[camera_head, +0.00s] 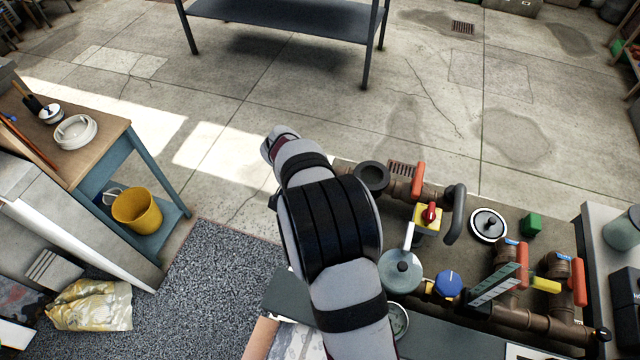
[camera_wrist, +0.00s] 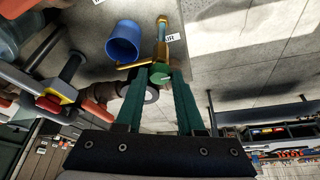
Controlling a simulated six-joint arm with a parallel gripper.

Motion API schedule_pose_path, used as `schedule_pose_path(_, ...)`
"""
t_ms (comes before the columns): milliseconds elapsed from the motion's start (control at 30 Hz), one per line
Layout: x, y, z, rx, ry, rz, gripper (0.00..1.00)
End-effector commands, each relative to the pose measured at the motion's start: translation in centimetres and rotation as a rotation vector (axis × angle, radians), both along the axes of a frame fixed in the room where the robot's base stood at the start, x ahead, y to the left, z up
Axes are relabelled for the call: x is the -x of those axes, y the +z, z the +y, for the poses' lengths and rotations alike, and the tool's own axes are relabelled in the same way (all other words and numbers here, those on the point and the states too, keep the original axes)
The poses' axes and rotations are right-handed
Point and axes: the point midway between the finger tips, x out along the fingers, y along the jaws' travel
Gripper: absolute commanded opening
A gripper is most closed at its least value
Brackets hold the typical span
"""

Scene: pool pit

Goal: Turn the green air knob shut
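The green air knob (camera_wrist: 160,73) shows in the wrist view, round with a pale mark on its face, at the end of a brass-coloured fitting (camera_wrist: 160,45). My gripper (camera_wrist: 159,76) has two dark green fingers standing apart, with the knob between their tips. The knob nearly fills the gap, but I cannot tell whether both fingers press on it. A small white lettered tag (camera_wrist: 173,37) is beside the fitting. In the head view my arm hides the gripper, and I cannot see the air knob.
In the wrist view a blue cup-shaped thing (camera_wrist: 122,42) is left of the fitting, and brown pipework (camera_wrist: 98,108) lies left of the fingers. In the head view, red-handled valves (camera_head: 418,180), a blue knob (camera_head: 448,284) and a green block (camera_head: 531,225) are right of my arm.

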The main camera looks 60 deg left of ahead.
Motion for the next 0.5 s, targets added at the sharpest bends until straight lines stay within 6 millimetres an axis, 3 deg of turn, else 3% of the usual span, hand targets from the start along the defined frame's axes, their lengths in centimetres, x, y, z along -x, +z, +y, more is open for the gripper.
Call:
schedule_pose_path(33,0.04,-0.1,-0.05,0.002,0.001,0.0,0.46)
schedule_pose_path(133,0.02,-0.05,-0.03,0.002,0.001,0.0,0.64)
schedule_pose_path(500,0.24,0.79,-0.05,-0.002,0.0,-0.002,0.65)
